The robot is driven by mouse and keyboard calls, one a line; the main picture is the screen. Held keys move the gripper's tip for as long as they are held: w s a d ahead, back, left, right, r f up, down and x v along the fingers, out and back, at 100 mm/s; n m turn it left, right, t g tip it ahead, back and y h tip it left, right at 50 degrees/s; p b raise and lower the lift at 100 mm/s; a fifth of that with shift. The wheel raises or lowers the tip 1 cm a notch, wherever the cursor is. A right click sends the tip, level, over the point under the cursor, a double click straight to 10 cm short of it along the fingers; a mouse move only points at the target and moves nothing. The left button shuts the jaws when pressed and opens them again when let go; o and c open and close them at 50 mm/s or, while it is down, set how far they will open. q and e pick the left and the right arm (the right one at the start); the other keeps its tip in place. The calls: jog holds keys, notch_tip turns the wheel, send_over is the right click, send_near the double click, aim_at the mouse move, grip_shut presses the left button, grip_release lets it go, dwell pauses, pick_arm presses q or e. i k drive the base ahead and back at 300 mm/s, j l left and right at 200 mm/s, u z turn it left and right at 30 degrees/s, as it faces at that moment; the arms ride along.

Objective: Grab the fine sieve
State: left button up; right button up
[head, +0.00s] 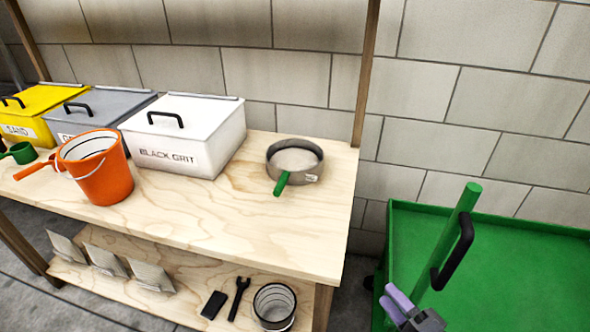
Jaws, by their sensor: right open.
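A round grey metal sieve (311,171) with a green handle and a small pale tag lies on the right part of the wooden bench top. Its tag is too small to read, so I cannot tell its mesh grade. My right gripper (408,309) shows at the bottom edge, open and empty, over the green trailer and well to the lower right of the sieve. My left gripper is not in view.
The bench top (225,220) is clear in front of the sieve. A white BLACK GRIT bin (205,150) and an orange bucket (108,180) stand left of it. A wooden post (366,70) rises behind. The green trailer (520,260) has an upright green bar (452,235).

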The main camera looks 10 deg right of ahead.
aim_at(289, 161)
jog(key=i+j, duration=0.2)
jog(key=i, duration=0.25)
jog(key=i+j, duration=0.2)
jog(key=i, duration=0.25)
